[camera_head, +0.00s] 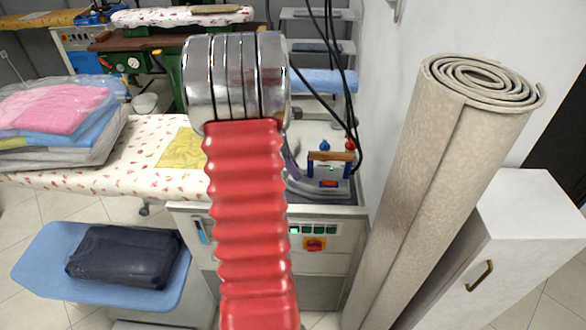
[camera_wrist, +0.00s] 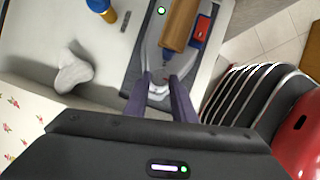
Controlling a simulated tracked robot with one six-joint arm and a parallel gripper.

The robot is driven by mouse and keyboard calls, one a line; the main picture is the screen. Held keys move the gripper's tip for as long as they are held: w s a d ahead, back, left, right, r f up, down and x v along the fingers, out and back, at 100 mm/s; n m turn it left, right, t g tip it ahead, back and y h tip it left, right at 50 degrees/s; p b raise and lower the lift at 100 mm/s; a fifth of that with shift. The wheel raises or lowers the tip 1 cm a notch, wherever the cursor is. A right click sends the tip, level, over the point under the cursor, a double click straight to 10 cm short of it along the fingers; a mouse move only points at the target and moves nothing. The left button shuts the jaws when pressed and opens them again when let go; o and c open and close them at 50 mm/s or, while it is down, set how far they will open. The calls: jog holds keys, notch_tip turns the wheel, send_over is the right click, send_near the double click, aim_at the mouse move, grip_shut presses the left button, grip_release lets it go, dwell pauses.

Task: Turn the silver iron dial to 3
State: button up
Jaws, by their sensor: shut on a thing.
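In the head view my red arm hides most of my gripper; a bit of purple finger shows beside the iron.
A floral ironing board (camera_head: 150,135) with a yellow cloth (camera_head: 183,150) lies to the left. A rolled carpet (camera_head: 440,190) and white cabinet (camera_head: 525,250) stand close on the right. Black cables hang above the iron. A blue bottle (camera_wrist: 101,8) stands on the worktop.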

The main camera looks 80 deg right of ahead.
jog(key=shift+a, duration=0.15)
jog(key=shift+c, duration=0.3)
jog(key=shift+d, duration=0.25)
jog(key=m, duration=0.1)
jog(key=m+y, duration=0.1)
jog(key=m, duration=0.2)
jog(key=shift+d+g, duration=0.3)
jog(key=m+y, duration=0.1)
jog(key=m, duration=0.3)
jog(key=m+y, duration=0.1)
jog(key=shift+d+m+y, duration=0.3)
jog(key=shift+m, duration=0.1)
jog(key=m, duration=0.2)
jog(key=m+t+y, duration=0.1)
jog(key=m, duration=0.1)
jog(key=shift+s+d+m+y, duration=0.2)
jog(key=shift+m+y, duration=0.1)
jog(key=m, duration=0.2)
jog(key=m+t+y, duration=0.1)
jog(key=m, duration=0.1)
jog(key=shift+s+d, duration=0.15)
jog(key=shift+s, duration=0.05)
jog(key=shift+t, duration=0.3)
jog(key=o, duration=1.1)
jog(key=shift+c, duration=0.2)
